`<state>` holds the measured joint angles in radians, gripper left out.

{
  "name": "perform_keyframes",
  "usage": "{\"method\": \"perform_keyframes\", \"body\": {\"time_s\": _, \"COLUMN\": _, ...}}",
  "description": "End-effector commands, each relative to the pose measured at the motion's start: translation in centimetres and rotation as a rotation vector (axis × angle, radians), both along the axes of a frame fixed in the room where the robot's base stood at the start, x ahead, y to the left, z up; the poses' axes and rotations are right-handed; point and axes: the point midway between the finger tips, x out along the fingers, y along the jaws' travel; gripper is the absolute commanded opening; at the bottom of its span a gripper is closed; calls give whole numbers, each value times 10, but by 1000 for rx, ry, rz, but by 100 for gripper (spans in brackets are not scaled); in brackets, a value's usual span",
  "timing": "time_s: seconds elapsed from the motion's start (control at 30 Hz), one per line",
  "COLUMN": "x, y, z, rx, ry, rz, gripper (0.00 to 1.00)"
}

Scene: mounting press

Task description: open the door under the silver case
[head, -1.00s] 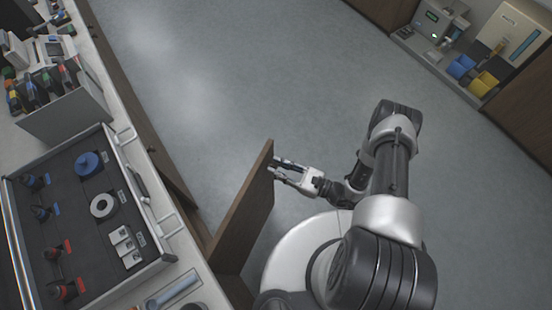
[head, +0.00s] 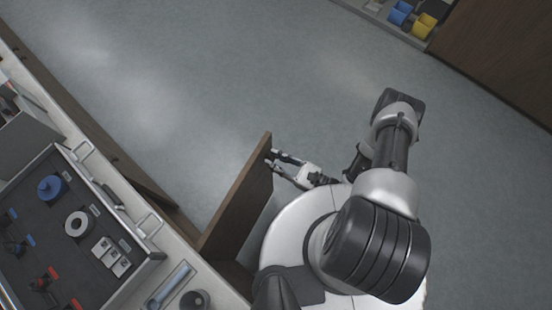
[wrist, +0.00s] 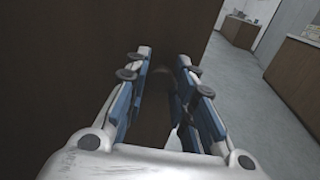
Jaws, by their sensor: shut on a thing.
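The silver case (head: 153,262) lies open on the counter at the lower left of the head view, with a dark insert. Below it, the brown door (head: 238,197) stands swung out from the cabinet front, well open. My gripper (head: 272,160) is at the door's outer edge, on its right face. In the wrist view, the dark door (wrist: 60,70) fills the left and middle, and the fingers of my gripper (wrist: 163,75) reach towards it. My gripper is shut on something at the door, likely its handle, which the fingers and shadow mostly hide.
Another brown panel (head: 130,172) stands out along the cabinet front further up. Open grey floor (head: 230,80) lies beyond the door. Blue (head: 400,12) and yellow (head: 424,26) bins stand on a far counter at the top right.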

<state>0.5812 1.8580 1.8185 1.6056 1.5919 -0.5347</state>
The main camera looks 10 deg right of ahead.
Motion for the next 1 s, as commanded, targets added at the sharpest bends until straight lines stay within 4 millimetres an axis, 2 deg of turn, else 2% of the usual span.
{"method": "perform_keyframes", "body": {"time_s": 0.07, "x": -1, "y": 1, "z": 0, "rx": 0, "ry": 1, "rz": 1, "gripper": 0}}
{"method": "perform_keyframes", "body": {"time_s": 0.1, "x": -1, "y": 0, "z": 0, "rx": 0, "ry": 1, "rz": 1, "gripper": 24}}
{"method": "perform_keyframes", "body": {"time_s": 0.4, "x": 0, "y": 0, "z": 0, "rx": 0, "ry": 1, "rz": 1, "gripper": 44}}
{"method": "perform_keyframes", "body": {"time_s": 0.83, "x": 0, "y": 0, "z": 0, "rx": 0, "ry": 0, "rz": 0, "gripper": 44}}
{"method": "perform_keyframes", "body": {"time_s": 1.0, "x": -4, "y": -8, "z": 0, "rx": 1, "ry": 1, "rz": -5, "gripper": 44}}
